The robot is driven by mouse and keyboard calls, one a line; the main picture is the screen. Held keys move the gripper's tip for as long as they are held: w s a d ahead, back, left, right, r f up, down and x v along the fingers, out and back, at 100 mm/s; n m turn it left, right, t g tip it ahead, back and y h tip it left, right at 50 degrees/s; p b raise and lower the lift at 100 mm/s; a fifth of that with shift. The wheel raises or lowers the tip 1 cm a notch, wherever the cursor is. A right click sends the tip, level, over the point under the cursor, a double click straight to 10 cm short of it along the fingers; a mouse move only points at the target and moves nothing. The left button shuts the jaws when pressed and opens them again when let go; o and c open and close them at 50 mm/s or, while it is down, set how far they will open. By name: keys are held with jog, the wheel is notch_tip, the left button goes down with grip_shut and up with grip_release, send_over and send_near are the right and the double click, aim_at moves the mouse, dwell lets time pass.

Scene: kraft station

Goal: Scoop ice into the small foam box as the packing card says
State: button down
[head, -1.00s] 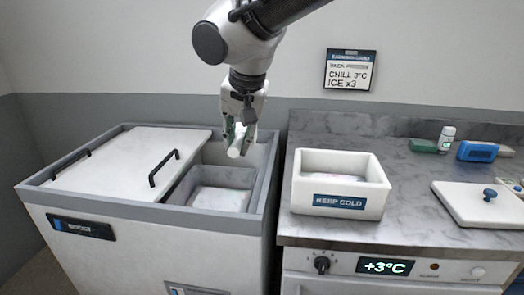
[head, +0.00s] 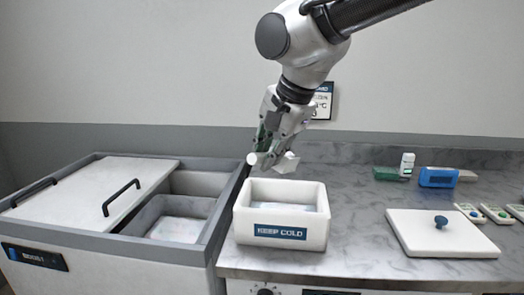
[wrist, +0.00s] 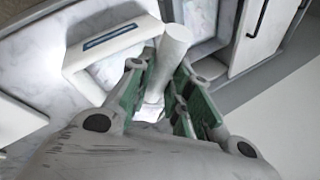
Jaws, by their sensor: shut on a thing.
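My gripper (head: 268,146) is shut on the white scoop (head: 287,162), above the back left part of the foam box. Its round handle (wrist: 174,48) sticks out between the green-padded fingers (wrist: 160,88) in the wrist view. Whether ice is in the scoop, I cannot tell. The small white foam box (head: 252,229), labelled KEEP COLD, stands open on the counter; something pale lies inside. The freezer chest (head: 215,240) at left is half open, with a pale bin (head: 180,228) inside. The packing card (head: 325,100) is partly behind my arm; earlier it read CHILL 3°C, ICE x3.
A white lid with a blue knob (head: 440,223) lies on the counter (head: 365,225) at right. A green block (head: 385,173), a white bottle (head: 407,165), a blue device (head: 437,177) and small handheld units (head: 497,214) stand behind or beside it.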

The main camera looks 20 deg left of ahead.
jog(key=shift+w+d+f+m+y, duration=0.1)
jog(key=shift+w+d+m+y, duration=0.2)
jog(key=shift+y, duration=0.3)
jog(key=shift+w+a+r+g+h, duration=0.15)
jog(key=shift+a+r+g+h, duration=0.3)
jog(key=shift+r, duration=0.2)
jog(key=n+h, duration=0.1)
jog(key=s+n+t+h, duration=0.1)
jog(key=h, duration=0.1)
jog(key=shift+s+a+r, duration=0.15)
jog(key=shift+a+r, duration=0.05)
jog(key=shift+a, duration=0.2)
dwell(0.7)
